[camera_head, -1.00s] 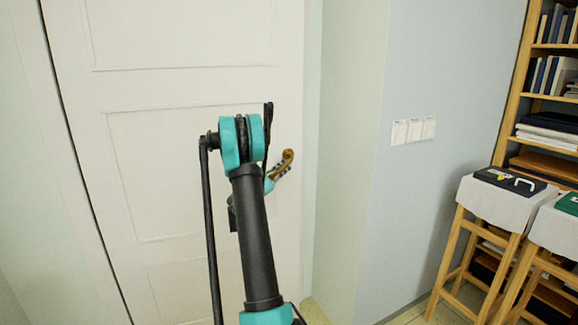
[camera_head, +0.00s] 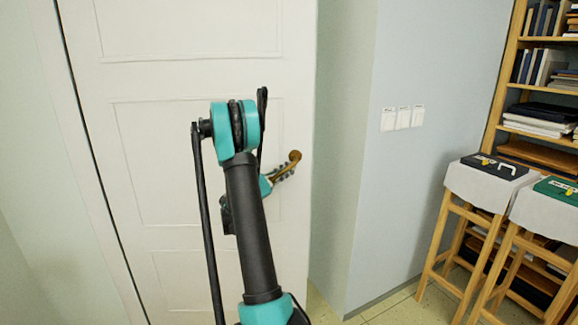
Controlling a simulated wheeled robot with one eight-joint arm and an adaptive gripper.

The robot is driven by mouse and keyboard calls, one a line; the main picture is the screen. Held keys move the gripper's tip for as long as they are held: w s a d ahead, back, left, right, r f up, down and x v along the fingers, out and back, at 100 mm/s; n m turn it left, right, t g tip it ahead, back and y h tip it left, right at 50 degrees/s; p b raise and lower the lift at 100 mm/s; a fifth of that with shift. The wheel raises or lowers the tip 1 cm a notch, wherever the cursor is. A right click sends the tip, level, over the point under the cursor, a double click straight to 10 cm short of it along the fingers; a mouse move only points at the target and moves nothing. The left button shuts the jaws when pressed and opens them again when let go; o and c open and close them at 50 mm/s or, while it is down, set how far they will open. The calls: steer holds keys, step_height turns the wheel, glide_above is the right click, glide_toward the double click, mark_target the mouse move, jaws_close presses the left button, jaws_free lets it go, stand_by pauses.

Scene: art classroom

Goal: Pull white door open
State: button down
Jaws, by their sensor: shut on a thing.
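The white door (camera_head: 150,130) with raised panels fills the left and middle of the head view. Its brass-coloured handle (camera_head: 295,158) sticks out near the door's right edge. My teal and black arm rises in front of the door and partly covers it. My gripper (camera_head: 279,174) is at the handle, its dark fingers shut on the handle's lower left part. Most of the gripper is hidden behind my own arm. I cannot tell from this view how far the door stands from its frame.
A pale wall with white switches (camera_head: 403,118) is right of the door. Two wooden stools (camera_head: 448,235) with cases on top stand at the right, before a bookshelf (camera_head: 508,75). Tiled floor (camera_head: 385,307) shows clear between the door and the stools.

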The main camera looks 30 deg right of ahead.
steer(key=shift+s+a+g, duration=0.2)
steer(key=shift+s+a, duration=0.25)
steer(key=shift+s, duration=0.15)
steer(key=shift+s+a+g, duration=0.2)
steer(key=shift+s+a, duration=0.2)
steer(key=shift+s, duration=0.2)
steer(key=c, duration=1.5)
jaws_free()
steer(key=shift+c, duration=0.2)
steer(key=v, duration=1.2)
